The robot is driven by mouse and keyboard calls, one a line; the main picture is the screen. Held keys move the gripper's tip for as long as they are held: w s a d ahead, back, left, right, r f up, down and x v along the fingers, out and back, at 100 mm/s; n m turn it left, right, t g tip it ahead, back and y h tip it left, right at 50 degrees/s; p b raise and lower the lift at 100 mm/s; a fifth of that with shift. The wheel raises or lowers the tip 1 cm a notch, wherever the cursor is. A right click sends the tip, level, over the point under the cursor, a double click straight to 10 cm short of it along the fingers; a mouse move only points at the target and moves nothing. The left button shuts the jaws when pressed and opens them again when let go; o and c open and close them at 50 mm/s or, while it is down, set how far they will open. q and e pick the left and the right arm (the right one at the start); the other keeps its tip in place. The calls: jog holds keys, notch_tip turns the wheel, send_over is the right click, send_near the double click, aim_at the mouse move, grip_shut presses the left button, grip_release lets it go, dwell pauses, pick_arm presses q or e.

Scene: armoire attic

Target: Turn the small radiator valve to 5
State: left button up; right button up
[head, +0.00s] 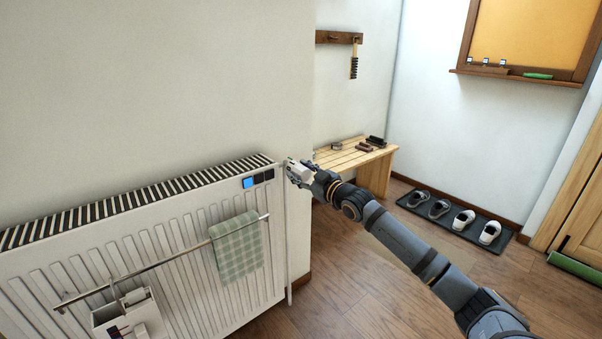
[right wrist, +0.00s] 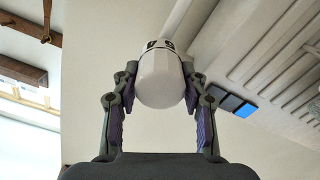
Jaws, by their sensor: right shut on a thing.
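The white radiator (head: 190,235) stands against the wall at the left of the head view. My right gripper (head: 298,172) is at the radiator's upper right corner. In the right wrist view its two fingers (right wrist: 160,95) are closed against both sides of the knob. In the head view the gripper mostly hides the knob. My left gripper is not in view.
A rail with a checked towel (head: 236,248) and a white box (head: 130,315) hang on the radiator's front. A small panel with a blue square (head: 249,183) is near the knob. A wooden bench (head: 350,158) and a shoe mat (head: 440,232) stand behind my right arm.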

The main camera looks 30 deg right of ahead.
aim_at(301, 166)
jog(key=shift+f, duration=0.25)
jog(key=o, duration=1.1)
jog(key=shift+r, duration=0.1)
jog(key=shift+o, duration=0.2)
jog(key=shift+r, duration=0.1)
notch_tip(301, 166, up, 10)
